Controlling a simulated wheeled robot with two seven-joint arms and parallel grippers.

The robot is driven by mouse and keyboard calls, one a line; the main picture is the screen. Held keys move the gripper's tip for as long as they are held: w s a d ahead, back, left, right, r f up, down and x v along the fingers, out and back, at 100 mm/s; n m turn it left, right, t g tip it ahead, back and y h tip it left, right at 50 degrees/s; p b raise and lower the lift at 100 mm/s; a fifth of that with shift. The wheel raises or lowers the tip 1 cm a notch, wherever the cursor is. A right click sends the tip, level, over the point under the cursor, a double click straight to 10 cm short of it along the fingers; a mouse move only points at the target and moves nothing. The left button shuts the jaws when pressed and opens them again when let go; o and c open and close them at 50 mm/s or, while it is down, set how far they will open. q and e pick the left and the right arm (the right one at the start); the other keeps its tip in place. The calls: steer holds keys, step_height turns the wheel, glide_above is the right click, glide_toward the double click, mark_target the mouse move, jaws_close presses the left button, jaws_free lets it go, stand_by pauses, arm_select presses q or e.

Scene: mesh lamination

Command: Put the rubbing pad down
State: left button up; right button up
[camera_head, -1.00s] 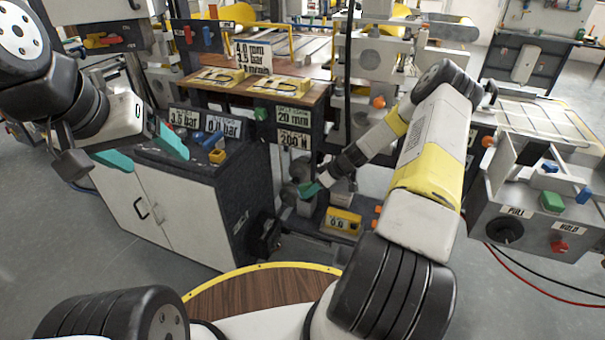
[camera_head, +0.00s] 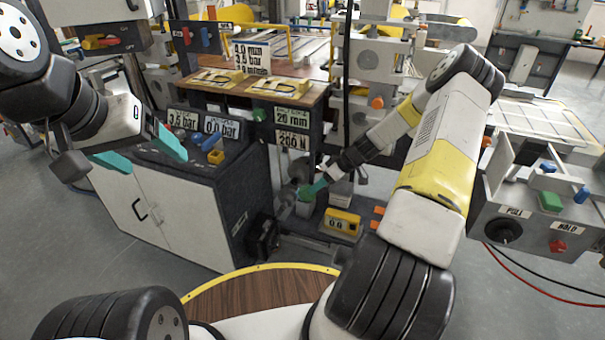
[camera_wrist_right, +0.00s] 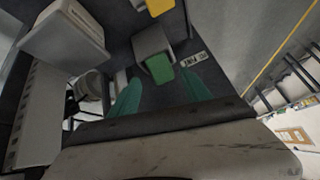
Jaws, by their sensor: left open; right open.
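What looks like the rubbing pad, a small grey block with a green top (camera_head: 305,198), stands on the low dark surface in the head view. In the right wrist view the pad (camera_wrist_right: 158,66) lies just ahead of my right fingertips, beside a small white label. My right gripper (camera_head: 321,185) is open; its two green fingers (camera_wrist_right: 160,90) are spread apart, with the pad beyond their tips. Whether a finger still touches it, I cannot tell. My left gripper (camera_head: 140,150) is open and empty above the dark-topped cabinet at the left.
A yellow display box (camera_head: 341,222) and a pale block (camera_head: 340,192) stand close to the pad. The dark-topped cabinet (camera_head: 243,190) is to their left. A control box (camera_head: 530,228) with buttons is at the right, red and black cables below it.

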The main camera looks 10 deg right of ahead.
steer(key=v, duration=0.7)
steer(key=s+a+r+m+h, duration=0.1)
steer(key=s+a+r, duration=0.25)
steer(key=r, duration=0.45)
steer(key=s+a+r+m+h, duration=0.1)
steer(key=s+a+r, duration=0.25)
steer(key=r, duration=0.45)
steer(key=s+a+r+m+h, duration=0.1)
steer(key=s+a+r+h, duration=0.15)
steer(key=s+r, duration=0.45)
steer(key=s+a+r+m+t, duration=0.1)
steer(key=s+r+m, duration=0.1)
steer(key=s+r, duration=0.3)
steer(key=s+a+r+m+t, duration=0.1)
steer(key=s+r, duration=0.4)
steer(key=s, duration=0.5)
steer(key=shift+a+r+m+y, duration=0.35)
steer(key=shift+a+m, duration=0.45)
steer(key=shift+m, duration=0.3)
steer(key=shift+o, duration=0.4)
